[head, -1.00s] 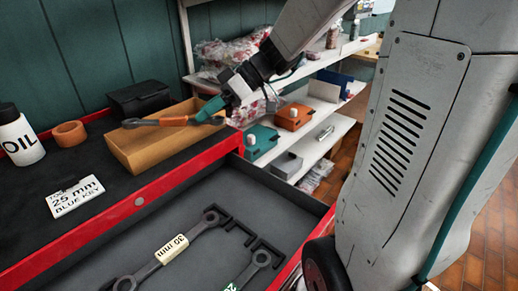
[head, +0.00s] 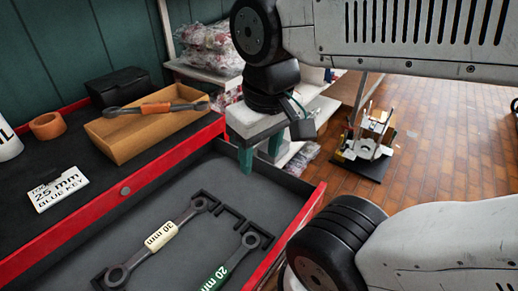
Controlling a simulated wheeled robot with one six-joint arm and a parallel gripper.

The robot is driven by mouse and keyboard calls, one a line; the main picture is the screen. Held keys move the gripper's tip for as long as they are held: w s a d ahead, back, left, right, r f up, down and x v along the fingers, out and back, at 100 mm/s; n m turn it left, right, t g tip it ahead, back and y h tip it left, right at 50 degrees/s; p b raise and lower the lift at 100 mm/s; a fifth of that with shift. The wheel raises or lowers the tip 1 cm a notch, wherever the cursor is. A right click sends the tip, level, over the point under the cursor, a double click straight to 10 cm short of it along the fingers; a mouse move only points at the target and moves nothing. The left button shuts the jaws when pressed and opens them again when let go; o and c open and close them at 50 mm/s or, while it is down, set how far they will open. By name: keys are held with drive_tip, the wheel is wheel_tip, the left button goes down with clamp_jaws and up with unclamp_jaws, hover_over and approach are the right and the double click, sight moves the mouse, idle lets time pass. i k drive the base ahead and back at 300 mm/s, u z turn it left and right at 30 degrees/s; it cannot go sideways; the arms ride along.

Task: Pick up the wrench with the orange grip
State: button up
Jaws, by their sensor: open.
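The wrench with the orange grip (head: 156,108) lies lengthwise over the open wooden box (head: 128,149) on the cabinet top. Its dark ends point left and right, and it seems to rest on the box's edges. My gripper (head: 261,160) hangs to the right of the box, fingers pointing down beside the drawer's far right corner. Its teal fingers are apart with nothing seen between them. It does not touch the wrench.
The open drawer holds a 30 mm wrench (head: 161,235) and a green-labelled 20 mm wrench (head: 224,270). A 25 mm label card (head: 58,189), an orange ring (head: 47,126) and a black case (head: 117,87) sit on the cabinet top. Shelves stand behind my gripper.

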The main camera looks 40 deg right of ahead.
sight(163, 108)
drive_tip(key=k, duration=0.5)
drive_tip(key=z, duration=1.85)
drive_tip(key=i, duration=2.15)
drive_tip(key=u, duration=2.85)
drive_tip(key=i, duration=0.5)
drive_tip(key=u, duration=0.05)
